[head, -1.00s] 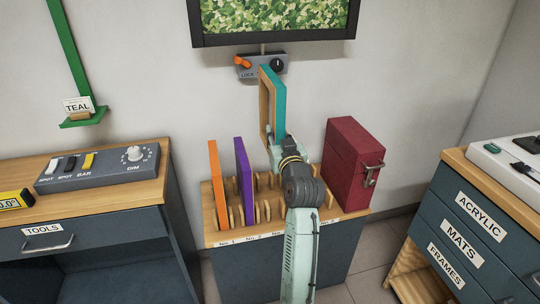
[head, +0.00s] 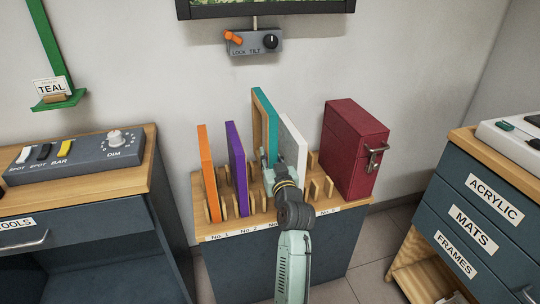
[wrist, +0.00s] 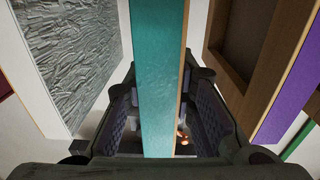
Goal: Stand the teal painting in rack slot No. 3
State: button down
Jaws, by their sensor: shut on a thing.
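The teal painting (head: 264,108) is upright, with a wooden back frame. My gripper (head: 268,180) is shut on its near edge, and the teal edge (wrist: 158,75) runs between the fingers in the wrist view. The painting is low over the rack (head: 207,236), between a purple painting (head: 236,165) and a pale grey-white one (head: 294,150). Its bottom edge and the No. 3 slot are hidden behind my gripper and arm, so I cannot tell whether it is seated. An orange painting (head: 208,175) stands above No. 1, and the purple one near No. 2.
A dark red case (head: 347,150) stands on the rack's right end. A tools cabinet (head: 60,205) with a switch panel (head: 75,157) is at left, a drawer cabinet (head: 470,205) at right. A Lock/Tilt panel (head: 254,43) hangs on the wall behind.

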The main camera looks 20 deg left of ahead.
notch_tip(320, 180, down, 2)
jog(key=shift+f+b, duration=0.1)
jog(key=shift+b, duration=0.55)
jog(key=shift+a+f+b, duration=0.1)
jog(key=shift+f+b, duration=0.35)
jog(key=shift+f, duration=0.15)
jog(key=shift+f+b, duration=2.65)
jog(key=shift+f, duration=0.7)
jog(key=c, duration=1.3)
grip_release()
